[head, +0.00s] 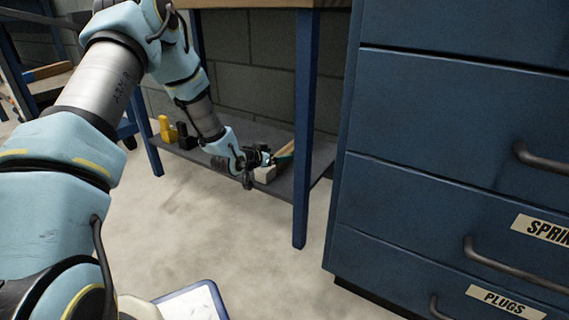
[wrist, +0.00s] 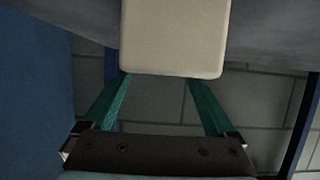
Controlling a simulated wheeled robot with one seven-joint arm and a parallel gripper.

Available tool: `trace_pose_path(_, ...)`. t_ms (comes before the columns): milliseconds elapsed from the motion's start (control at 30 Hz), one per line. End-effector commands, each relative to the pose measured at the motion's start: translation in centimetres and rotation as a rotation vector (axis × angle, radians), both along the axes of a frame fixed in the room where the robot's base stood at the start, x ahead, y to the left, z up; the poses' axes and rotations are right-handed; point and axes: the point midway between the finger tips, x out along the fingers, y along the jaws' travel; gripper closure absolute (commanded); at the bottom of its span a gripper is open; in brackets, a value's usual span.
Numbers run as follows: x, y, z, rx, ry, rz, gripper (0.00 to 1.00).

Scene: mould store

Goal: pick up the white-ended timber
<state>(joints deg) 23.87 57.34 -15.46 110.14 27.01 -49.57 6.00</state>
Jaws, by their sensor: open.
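The white-ended timber shows in the wrist view as a pale cream, round-cornered end (wrist: 172,38) at the top middle. In the head view, a pale block (head: 265,174) lies on the low shelf at my gripper, with a tan wooden part (head: 287,149) just behind; the gripper partly hides the join between them. My gripper (head: 268,159) is at the shelf's front, open. In the wrist view its two green fingers stand apart, and the pale end covers their tips. I cannot tell whether the fingers touch the timber.
The low shelf (head: 218,160) sits under a workbench with blue legs (head: 305,130). A yellow object (head: 168,130) and a black object (head: 186,138) stand on it to the left. A blue drawer cabinet (head: 440,130) stands close on the right.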

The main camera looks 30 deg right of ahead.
Motion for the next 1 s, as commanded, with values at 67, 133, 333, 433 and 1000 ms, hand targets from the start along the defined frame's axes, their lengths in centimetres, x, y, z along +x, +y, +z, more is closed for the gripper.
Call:
trace_pose_path(67,0.5,-0.9,-0.9,-0.002,-0.002,0.000,0.09)
trace_pose_path(133,0.9,-1.5,-1.1,-0.001,-0.002,0.000,0.09)
trace_pose_path(333,1.2,-2.1,-1.1,0.000,0.000,0.001,0.09)
trace_pose_path(433,1.2,-2.1,-1.0,0.000,0.000,0.001,0.09)
trace_pose_path(1000,1.2,-2.1,-1.0,0.000,0.000,0.001,0.68)
